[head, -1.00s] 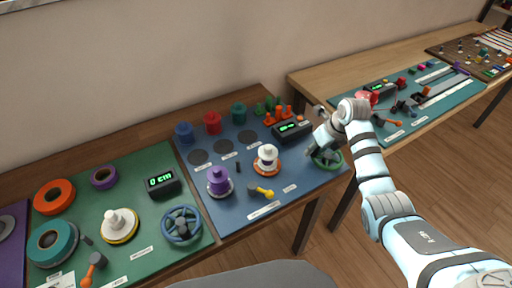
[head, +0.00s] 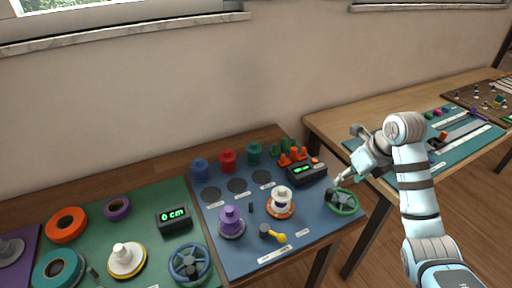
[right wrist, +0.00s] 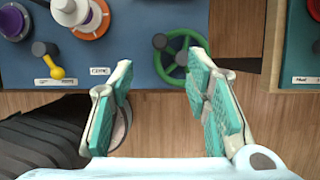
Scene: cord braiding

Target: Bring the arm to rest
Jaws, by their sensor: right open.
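My right gripper (head: 347,156) is open and empty, in the air above and behind the right edge of the blue mat in the head view. In the right wrist view its two teal-padded fingers (right wrist: 160,62) stand wide apart with nothing between them. The green handwheel (head: 341,201) sits on the blue mat's right corner, apart from the fingers. It also shows beyond the fingertips in the right wrist view (right wrist: 181,60). My left gripper is in no view.
The blue mat (head: 228,258) carries a purple spool (head: 231,222), a white spool (head: 281,203), a yellow-knobbed crank (head: 277,237) and a display (head: 306,173). A green mat (head: 150,197) lies left. A second table (head: 320,121) stands right, across a floor gap.

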